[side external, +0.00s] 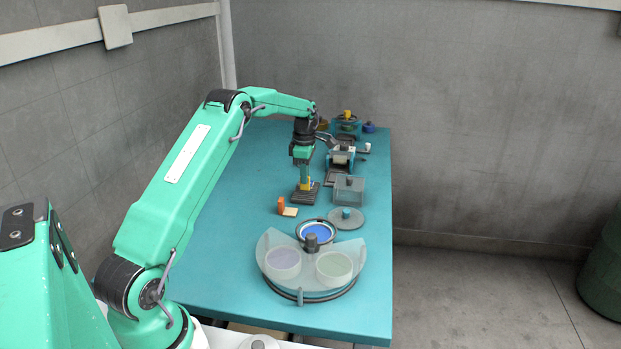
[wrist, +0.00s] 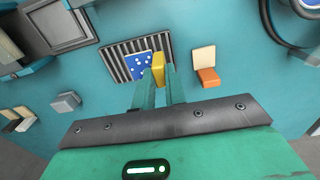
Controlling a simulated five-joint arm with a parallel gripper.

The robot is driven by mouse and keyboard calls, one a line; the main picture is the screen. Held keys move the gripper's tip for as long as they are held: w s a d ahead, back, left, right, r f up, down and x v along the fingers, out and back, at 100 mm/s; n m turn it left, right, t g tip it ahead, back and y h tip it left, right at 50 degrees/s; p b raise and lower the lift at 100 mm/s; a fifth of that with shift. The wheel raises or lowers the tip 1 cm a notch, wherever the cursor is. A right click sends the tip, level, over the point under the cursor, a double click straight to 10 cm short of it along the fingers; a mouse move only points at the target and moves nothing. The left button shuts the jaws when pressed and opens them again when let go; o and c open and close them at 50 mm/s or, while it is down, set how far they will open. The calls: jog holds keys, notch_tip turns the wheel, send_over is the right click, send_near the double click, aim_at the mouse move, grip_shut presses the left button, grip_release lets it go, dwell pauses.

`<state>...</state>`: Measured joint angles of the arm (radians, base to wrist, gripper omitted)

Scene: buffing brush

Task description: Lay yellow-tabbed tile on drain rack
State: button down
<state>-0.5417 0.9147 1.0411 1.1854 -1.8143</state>
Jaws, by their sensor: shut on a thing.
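My gripper (wrist: 158,76) is shut on the yellow tab (wrist: 158,66) of a blue tile with white dots (wrist: 138,66). The dark slatted drain rack (wrist: 113,69) lies under the tile in the wrist view, with the tile over its right part. In the side view my gripper (side external: 305,181) points down at the rack (side external: 298,198), and the yellow tab (side external: 310,182) shows low between the fingers. I cannot tell whether the tile touches the slats.
A cream tile with an orange tab (wrist: 207,77) lies right of the rack. A clear box (side external: 349,190), a lidded disc (side external: 346,218), a blue-filled dish (side external: 317,233) and a round station with two bowls (side external: 300,290) stand nearby. The table's left side is bare.

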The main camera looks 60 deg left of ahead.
jog(key=shift+f, duration=1.2)
jog(key=shift+f, duration=0.15)
jog(key=c, duration=1.5)
grip_release()
jog(key=shift+o, duration=0.2)
notch_tip(320, 180, up, 12)
jog(key=shift+r, duration=0.2)
jog(key=shift+d, duration=0.1)
